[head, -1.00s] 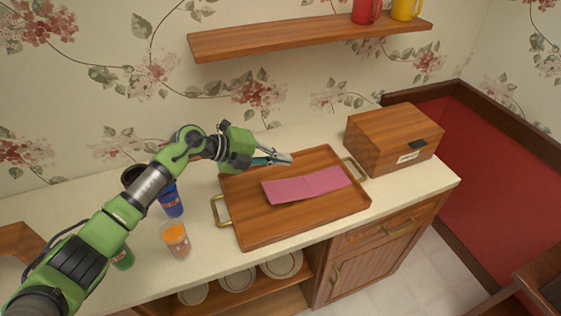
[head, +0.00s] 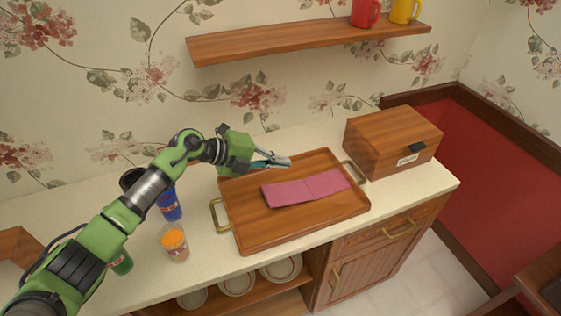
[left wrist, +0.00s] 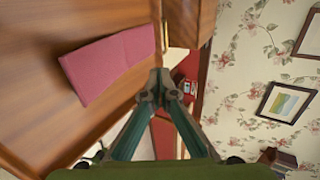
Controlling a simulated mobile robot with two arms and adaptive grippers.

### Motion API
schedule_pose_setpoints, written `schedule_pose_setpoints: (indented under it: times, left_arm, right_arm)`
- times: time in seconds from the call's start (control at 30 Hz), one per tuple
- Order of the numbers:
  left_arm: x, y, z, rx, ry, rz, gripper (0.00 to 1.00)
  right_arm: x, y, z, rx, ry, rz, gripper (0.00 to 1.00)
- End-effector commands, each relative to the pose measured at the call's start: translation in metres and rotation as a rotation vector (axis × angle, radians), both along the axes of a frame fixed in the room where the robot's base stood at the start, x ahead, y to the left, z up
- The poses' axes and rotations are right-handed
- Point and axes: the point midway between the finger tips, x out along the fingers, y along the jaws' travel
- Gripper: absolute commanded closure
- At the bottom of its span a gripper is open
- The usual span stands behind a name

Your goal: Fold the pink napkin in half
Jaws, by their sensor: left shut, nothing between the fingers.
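The pink napkin (head: 306,189) lies on the wooden tray (head: 262,232) as a long narrow strip with a crease across its middle. It also shows in the left wrist view (left wrist: 112,66), flat on the wood. My left gripper (head: 287,161) is above the back part of the tray, just behind the napkin and apart from it. Its fingertips (left wrist: 166,85) are together with nothing between them. My right gripper is in neither view.
A wooden box (head: 393,139) stands right of the tray. A glass with orange contents (head: 174,243), a blue can (head: 169,205) and a green can (head: 122,263) stand left of it. A shelf (head: 310,38) with red and yellow mugs hangs above.

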Motion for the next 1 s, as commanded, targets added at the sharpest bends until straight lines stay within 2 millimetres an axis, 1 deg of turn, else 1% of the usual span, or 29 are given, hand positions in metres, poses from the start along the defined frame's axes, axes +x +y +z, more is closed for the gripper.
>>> schedule_pose_setpoints:
  times: [0.2,0.33,0.47,0.7,0.8,0.9,1.0]
  left_arm:
    - [0.000,0.001,0.000,0.000,0.000,0.001,1.00]
    - [-0.002,0.011,0.006,0.001,-0.002,0.002,1.00]
    - [-0.009,0.031,0.017,0.004,-0.002,0.002,1.00]
    - [-0.023,0.073,0.043,0.003,-0.002,0.002,1.00]
    - [-0.027,0.085,0.051,0.002,-0.001,0.001,1.00]
    - [-0.030,0.094,0.057,0.001,0.000,0.001,1.00]
    - [-0.032,0.097,0.060,0.000,0.000,0.000,1.00]
  right_arm:
    - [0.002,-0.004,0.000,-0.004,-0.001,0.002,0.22]
    - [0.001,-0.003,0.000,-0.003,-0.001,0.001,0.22]
    - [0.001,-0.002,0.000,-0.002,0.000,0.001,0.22]
    - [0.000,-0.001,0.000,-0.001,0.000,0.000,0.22]
    - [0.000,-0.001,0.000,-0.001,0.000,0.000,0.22]
    - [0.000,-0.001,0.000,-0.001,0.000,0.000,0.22]
    - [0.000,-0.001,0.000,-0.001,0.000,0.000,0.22]
